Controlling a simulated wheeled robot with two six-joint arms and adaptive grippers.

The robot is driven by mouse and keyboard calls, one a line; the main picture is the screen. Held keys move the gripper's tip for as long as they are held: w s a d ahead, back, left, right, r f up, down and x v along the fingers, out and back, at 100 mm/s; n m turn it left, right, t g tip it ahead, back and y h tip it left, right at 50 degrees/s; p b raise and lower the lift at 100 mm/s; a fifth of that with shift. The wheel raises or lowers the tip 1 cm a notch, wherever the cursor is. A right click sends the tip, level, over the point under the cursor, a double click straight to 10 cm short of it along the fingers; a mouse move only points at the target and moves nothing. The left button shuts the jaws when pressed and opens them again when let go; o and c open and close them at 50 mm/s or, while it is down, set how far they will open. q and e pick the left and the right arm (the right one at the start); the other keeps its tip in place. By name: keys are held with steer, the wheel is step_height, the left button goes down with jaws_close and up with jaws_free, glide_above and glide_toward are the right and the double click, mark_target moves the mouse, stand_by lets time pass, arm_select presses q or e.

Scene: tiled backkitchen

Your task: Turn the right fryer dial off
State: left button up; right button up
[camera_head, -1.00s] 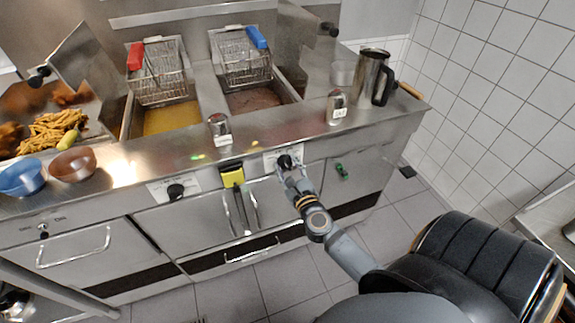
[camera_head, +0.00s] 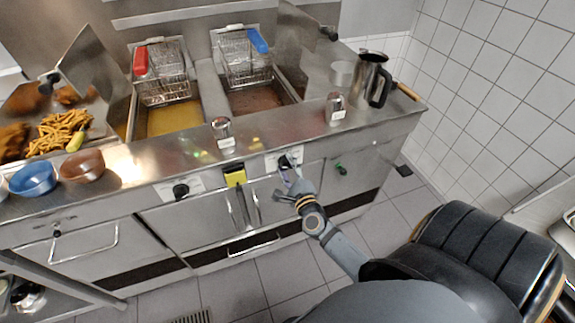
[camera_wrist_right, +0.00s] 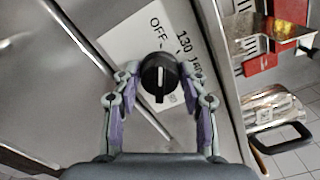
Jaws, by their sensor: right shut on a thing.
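The right fryer dial (camera_wrist_right: 160,80) is a round black knob with a white pointer line on a white label plate (camera_wrist_right: 128,40). The plate carries "OFF" and "130" markings. In the wrist view my right gripper (camera_wrist_right: 160,82) has its fingers on both sides of the dial, shut on it. In the head view the dial (camera_head: 284,161) shows just beyond the fingertips of my right gripper (camera_head: 287,172). The left fryer dial (camera_head: 181,190) sits on its own plate further left. My left gripper is not seen.
A yellow cloth or holder (camera_head: 235,177) hangs on the counter front between the dials. Fryer baskets with a red handle (camera_head: 139,60) and a blue handle (camera_head: 258,41) stand above the oil wells. A steel jug (camera_head: 367,79) stands at the right. A black chair (camera_head: 470,255) is near my arm.

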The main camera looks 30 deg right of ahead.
stand_by(0.5)
steer(key=o, duration=1.2)
steer(key=shift+c, duration=0.2)
steer(key=shift+s, duration=0.1)
steer(key=v, duration=1.1)
steer(key=shift+s, duration=0.4)
steer(key=shift+f, duration=0.15)
